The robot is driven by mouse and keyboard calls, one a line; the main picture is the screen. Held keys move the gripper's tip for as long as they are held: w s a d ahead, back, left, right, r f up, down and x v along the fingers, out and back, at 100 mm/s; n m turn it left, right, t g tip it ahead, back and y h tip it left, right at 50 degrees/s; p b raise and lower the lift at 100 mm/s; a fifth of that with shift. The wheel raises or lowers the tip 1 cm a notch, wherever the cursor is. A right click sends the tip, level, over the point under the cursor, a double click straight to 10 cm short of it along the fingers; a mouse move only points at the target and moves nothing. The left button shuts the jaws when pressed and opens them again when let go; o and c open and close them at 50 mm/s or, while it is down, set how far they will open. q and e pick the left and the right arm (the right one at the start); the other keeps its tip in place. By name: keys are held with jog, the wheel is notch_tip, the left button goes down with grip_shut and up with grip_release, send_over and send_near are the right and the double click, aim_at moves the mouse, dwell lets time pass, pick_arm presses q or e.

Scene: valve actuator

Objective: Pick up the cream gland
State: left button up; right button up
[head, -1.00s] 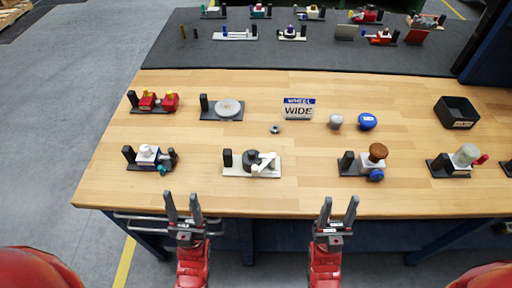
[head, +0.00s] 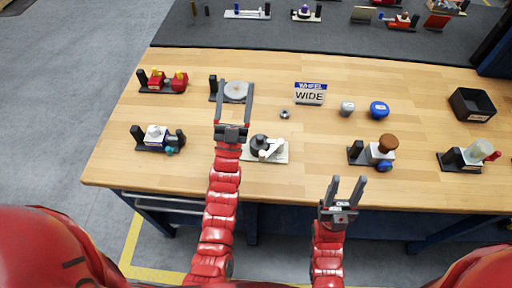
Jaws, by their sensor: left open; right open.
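No piece is clearly marked as the cream gland. A pale off-white round disc (head: 236,91) lies on a dark plate with a black post at the back left. A pale cylinder (head: 481,149) on a fixture at the far right is also cream-like. My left gripper (head: 235,86) is open and empty. Its long fingers appear on either side of the disc in the picture; their height above it cannot be told. My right gripper (head: 348,182) is open and empty at the table's front edge.
A fixture with a white lever (head: 272,149) stands right by my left gripper's wrist. A small nut (head: 285,114), a "WHEEL WIDE" sign (head: 310,94), a grey knob (head: 347,108), a blue knob (head: 379,109) and a black bin (head: 472,104) stand further right.

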pick_arm(q)
jog(key=w+a+f+n+g+y, duration=0.25)
jog(key=w+g+y, duration=0.2)
jog(key=w, duration=0.25)
jog(key=w+a+f+n+g+y, duration=0.1)
jog(key=w+a+g+y, duration=0.25)
jog(key=w+g, duration=0.3)
jog(key=s+d+f+n+g+h, duration=0.1)
jog(key=s+d+f+g+h, duration=0.1)
jog(key=s+f+g, duration=0.45)
jog(key=s+d+f+n+g+h, duration=0.1)
jog(key=s+d+f+g+h, duration=0.15)
jog(key=s+f+g, duration=0.45)
jog(key=shift+m+t, duration=0.25)
jog(key=shift+t, duration=0.6)
jog(key=x, duration=0.8)
jog(key=shift+w+a+f, duration=0.1)
jog(key=shift+w+f, duration=0.1)
jog(key=shift+w, duration=0.1)
jog(key=shift+c, duration=0.3)
grip_shut()
